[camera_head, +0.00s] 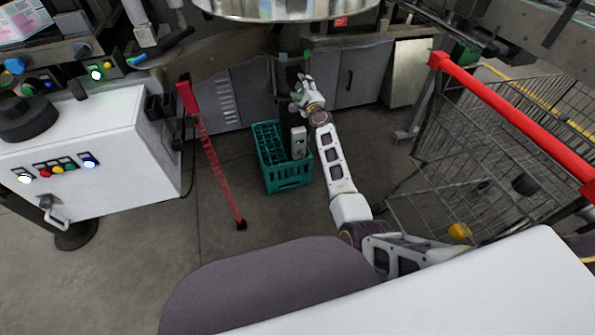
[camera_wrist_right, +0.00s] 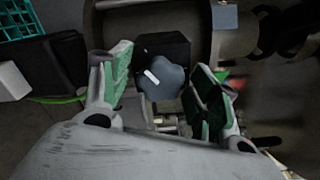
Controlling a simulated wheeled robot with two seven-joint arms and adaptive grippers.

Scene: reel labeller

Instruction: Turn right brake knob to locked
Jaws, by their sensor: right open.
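In the right wrist view a dark blue-grey lobed knob (camera_wrist_right: 166,78) with a white mark sits on a black block (camera_wrist_right: 163,47); I take it for the right brake knob. My right gripper (camera_wrist_right: 160,85) is open, with one green-padded finger on each side of the knob. I cannot tell whether either finger touches it. In the head view my right gripper (camera_head: 303,93) is reached out over the far side of a teal crate, and the knob is too small or hidden to make out there. My left gripper is not in view.
The teal crate (camera_head: 287,181) stands on the floor below my right forearm. A red stand (camera_head: 212,150) is left of it. A white control box (camera_head: 75,160) is at the left, and a wire cart with a red handle (camera_head: 510,110) is at the right.

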